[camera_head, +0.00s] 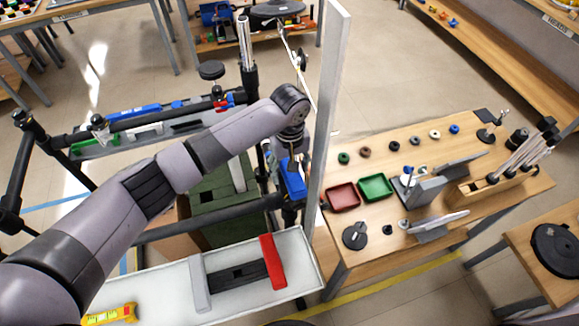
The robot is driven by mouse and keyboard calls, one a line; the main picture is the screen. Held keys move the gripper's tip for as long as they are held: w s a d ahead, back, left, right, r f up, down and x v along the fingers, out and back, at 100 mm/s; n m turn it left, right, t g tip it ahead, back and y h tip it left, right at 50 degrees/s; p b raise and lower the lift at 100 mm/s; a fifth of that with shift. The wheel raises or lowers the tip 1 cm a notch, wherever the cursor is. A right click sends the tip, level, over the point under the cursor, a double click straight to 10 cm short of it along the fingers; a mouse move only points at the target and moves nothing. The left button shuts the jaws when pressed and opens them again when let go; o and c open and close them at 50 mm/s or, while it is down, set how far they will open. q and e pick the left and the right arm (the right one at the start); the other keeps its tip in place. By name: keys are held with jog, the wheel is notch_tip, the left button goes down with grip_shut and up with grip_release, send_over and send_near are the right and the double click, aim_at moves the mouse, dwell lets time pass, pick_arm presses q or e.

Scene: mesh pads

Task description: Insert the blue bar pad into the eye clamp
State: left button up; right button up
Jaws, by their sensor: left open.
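My left arm comes in from the lower left, and its wrist bends down beside a tall pale upright. My left gripper (290,168) is at the frame's dark rail, small and partly hidden; it is open. A blue block-like piece (293,184) shows just below the gripper, at the rail; I cannot tell whether they touch or whether it is the bar pad. A longer blue bar (137,112) lies along the rail assembly at the left. I cannot pick out the eye clamp with certainty. My right gripper is not in view.
The tall upright (328,120) stands close to my arm. The wooden table (450,245) at the right holds red and green trays and small parts.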

pick_arm(q)
jog(key=shift+r, duration=0.1)
notch_tip(320, 180, up, 12)
dwell(0.4)
dwell(0.6)
